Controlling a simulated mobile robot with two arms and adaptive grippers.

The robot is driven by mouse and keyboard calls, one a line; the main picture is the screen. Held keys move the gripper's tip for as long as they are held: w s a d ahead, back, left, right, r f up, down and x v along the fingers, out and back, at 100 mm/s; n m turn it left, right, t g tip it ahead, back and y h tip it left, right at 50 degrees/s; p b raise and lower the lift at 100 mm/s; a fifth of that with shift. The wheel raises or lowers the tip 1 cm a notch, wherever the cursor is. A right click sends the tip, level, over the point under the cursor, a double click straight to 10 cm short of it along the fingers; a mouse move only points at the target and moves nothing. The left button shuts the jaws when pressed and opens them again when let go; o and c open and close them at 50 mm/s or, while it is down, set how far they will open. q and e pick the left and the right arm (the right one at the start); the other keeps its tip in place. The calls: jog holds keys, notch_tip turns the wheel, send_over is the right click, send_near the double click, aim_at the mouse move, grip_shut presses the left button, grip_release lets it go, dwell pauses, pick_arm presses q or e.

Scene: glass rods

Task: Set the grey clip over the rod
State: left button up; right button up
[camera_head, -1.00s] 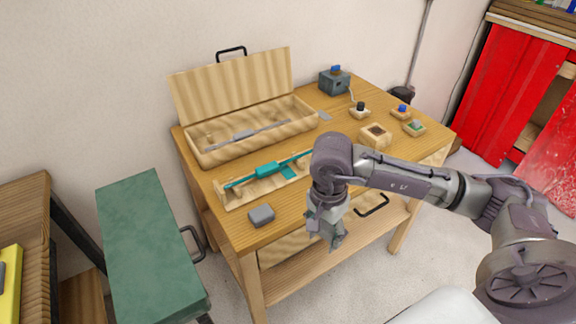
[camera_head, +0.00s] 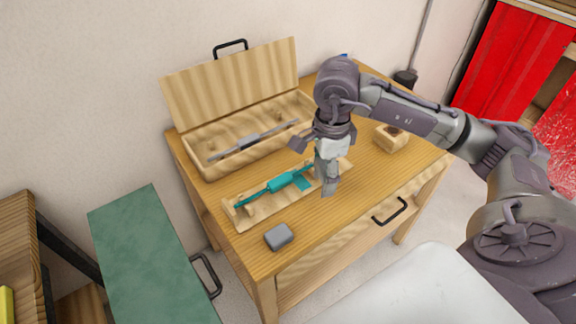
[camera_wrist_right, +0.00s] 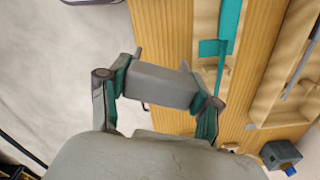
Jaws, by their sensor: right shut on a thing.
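My right gripper (camera_head: 327,184) is shut on a grey block-like piece, apparently the grey clip (camera_wrist_right: 165,82), which sits between both fingers in the right wrist view. In the head view the gripper points down near the right end of a wooden cradle (camera_head: 250,217), partly hiding it. A teal rod (camera_head: 250,196) with a thicker teal sleeve (camera_head: 284,180) and a flat teal tab (camera_head: 303,182) lies along the cradle. The rod also shows beside the right finger in the wrist view (camera_wrist_right: 221,75). Contact between clip and rod cannot be told. My left gripper is not in view.
A grey rounded block (camera_head: 278,237) lies near the table's front edge. An open wooden case (camera_head: 215,170) behind holds a grey rod (camera_head: 226,154) with a thicker middle. A small wooden block (camera_head: 391,138) stands at the right. The table front right is clear.

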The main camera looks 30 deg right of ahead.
jog(key=shift+w+f+p, duration=0.15)
jog(key=shift+w+f, duration=0.05)
jog(key=shift+w, duration=0.4)
jog(key=shift+w+f+p, duration=0.15)
jog(key=shift+w, duration=0.45)
jog(key=w+f+p, duration=0.2)
jog(key=w+f, duration=0.1)
jog(key=w, duration=0.2)
jog(key=p, duration=0.1)
send_over(299, 171)
notch_tip(299, 171, down, 4)
jog(key=shift+r, duration=0.2)
notch_tip(299, 171, down, 3)
jog(key=shift+f+p, duration=0.15)
jog(key=shift+p, duration=0.55)
jog(key=shift+f, duration=0.15)
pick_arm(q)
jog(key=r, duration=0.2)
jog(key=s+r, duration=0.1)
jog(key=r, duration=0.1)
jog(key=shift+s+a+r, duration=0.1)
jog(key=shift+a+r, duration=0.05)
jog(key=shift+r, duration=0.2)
pick_arm(e)
jog(key=shift+f, duration=0.1)
